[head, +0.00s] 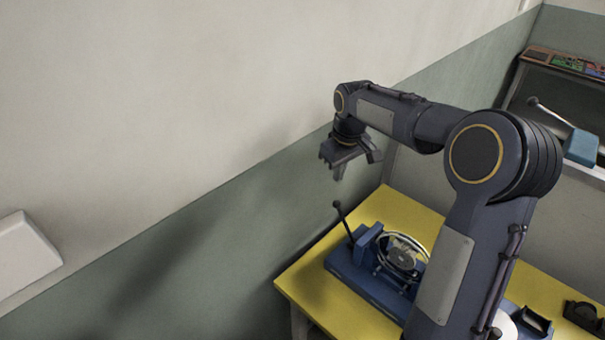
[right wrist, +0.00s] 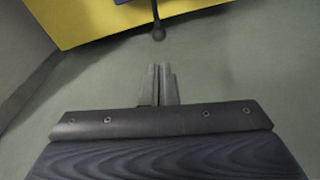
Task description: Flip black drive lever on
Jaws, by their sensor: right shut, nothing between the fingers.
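The black drive lever (head: 343,219) stands up and leans left from a blue machine (head: 367,279) on the yellow table (head: 330,312). It ends in a round black knob. My right gripper (head: 339,172) is shut and empty, above the lever and apart from it in the head view. In the right wrist view, the closed fingertips (right wrist: 159,70) point toward the lever's knob (right wrist: 158,34), with a gap between them. The lever's base is mostly cut off there. My left gripper is not in view.
A silver ring-shaped part (head: 402,254) sits on the blue machine. My right arm hides part of the table. A wall runs along the left.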

